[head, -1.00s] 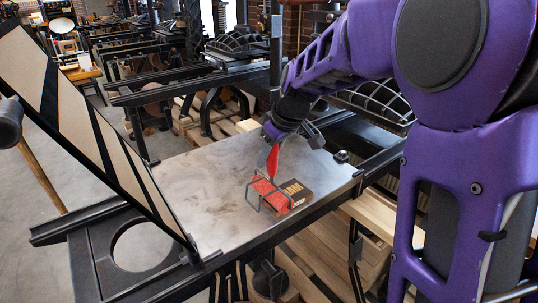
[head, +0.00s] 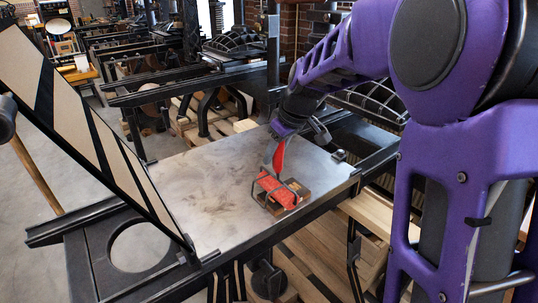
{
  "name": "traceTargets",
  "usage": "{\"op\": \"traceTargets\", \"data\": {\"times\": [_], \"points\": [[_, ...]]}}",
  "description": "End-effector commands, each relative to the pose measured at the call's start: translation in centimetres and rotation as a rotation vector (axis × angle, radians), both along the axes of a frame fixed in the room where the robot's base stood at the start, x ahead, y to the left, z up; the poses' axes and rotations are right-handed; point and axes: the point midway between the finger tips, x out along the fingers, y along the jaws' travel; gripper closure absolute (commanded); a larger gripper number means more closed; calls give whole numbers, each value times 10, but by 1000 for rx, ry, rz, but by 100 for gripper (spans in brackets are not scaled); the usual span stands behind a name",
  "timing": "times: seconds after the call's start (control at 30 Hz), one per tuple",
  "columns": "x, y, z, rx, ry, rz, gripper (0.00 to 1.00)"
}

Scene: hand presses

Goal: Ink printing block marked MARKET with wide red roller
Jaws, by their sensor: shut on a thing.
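My gripper (head: 281,137) is shut on the red handle (head: 278,154) of the wide roller, above the right part of the metal press bed. The roller's dark wire frame (head: 256,192) and its red cylinder (head: 268,181) are at the printing block (head: 304,193), over its top. The block is small and brown, and lies on the bed near its front right edge. Its lettering is mostly hidden now. Red covers much of its top; I cannot clearly tell roller from ink there.
The flat metal bed (head: 205,195) is bare to the left of the block. A tilted striped frame (head: 95,125) stands at the left. A dark rail edges the bed's front. Other presses (head: 190,85) and wooden pallets stand behind.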

Motion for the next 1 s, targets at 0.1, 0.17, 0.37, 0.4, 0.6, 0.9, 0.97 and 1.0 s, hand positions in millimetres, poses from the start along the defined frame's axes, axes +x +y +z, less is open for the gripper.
{"op": "traceTargets", "data": {"times": [0.1,0.17,0.37,0.4,0.6,0.9,0.97,1.0], "points": [[4,-6,-1,0,2,-1,100],[4,-7,-1,1,2,0,100],[8,-13,-1,1,2,-1,100],[10,-16,-1,1,2,-1,100],[19,-29,-1,1,3,-1,100],[25,-38,0,0,4,0,100],[27,-41,0,0,4,-1,100],[28,-43,0,-1,3,-2,100]]}}
